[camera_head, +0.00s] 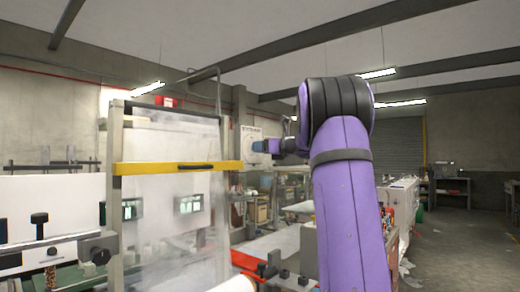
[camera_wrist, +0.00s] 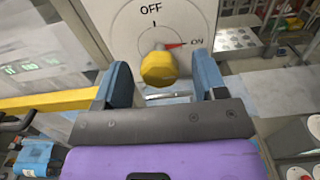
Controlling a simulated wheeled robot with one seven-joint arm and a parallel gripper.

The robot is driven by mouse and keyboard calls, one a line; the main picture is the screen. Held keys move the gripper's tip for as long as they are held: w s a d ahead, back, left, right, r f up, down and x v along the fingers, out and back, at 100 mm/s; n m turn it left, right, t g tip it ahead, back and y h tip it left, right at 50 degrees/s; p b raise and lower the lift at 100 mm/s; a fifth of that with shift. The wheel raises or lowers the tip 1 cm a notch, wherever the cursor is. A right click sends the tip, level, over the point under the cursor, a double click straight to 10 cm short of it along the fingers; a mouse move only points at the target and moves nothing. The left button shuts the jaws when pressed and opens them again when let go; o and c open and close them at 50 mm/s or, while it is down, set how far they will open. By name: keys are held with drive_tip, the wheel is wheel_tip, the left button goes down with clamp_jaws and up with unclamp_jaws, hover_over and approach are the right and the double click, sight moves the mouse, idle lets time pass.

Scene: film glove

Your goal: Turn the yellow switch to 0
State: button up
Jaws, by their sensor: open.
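The yellow switch (camera_wrist: 159,67) is a rounded knob on a pale dial plate (camera_wrist: 117,20) in the wrist view. The plate reads OFF at the top and ON at the right; no 0 is legible. A red pointer (camera_wrist: 176,45) beside the knob points right, toward ON. My gripper (camera_wrist: 162,63) is open, with one blue finger to the left and one to the right of the knob. I cannot tell whether either finger touches it. In the head view my gripper (camera_head: 284,146) is small beside the pale panel (camera_head: 251,133), and the knob cannot be made out.
A clear guard door with a yellow bar (camera_head: 150,168) stands left of the panel; the bar (camera_wrist: 50,101) also shows left of my gripper in the wrist view. Machine parts (camera_head: 70,250) fill the lower left. Open floor (camera_head: 450,240) lies at the right.

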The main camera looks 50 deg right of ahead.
drive_tip(key=shift+w+a, duration=0.1)
drive_tip(key=shift+w, duration=0.75)
drive_tip(key=shift+c, duration=0.2)
drive_tip(key=c, duration=0.9)
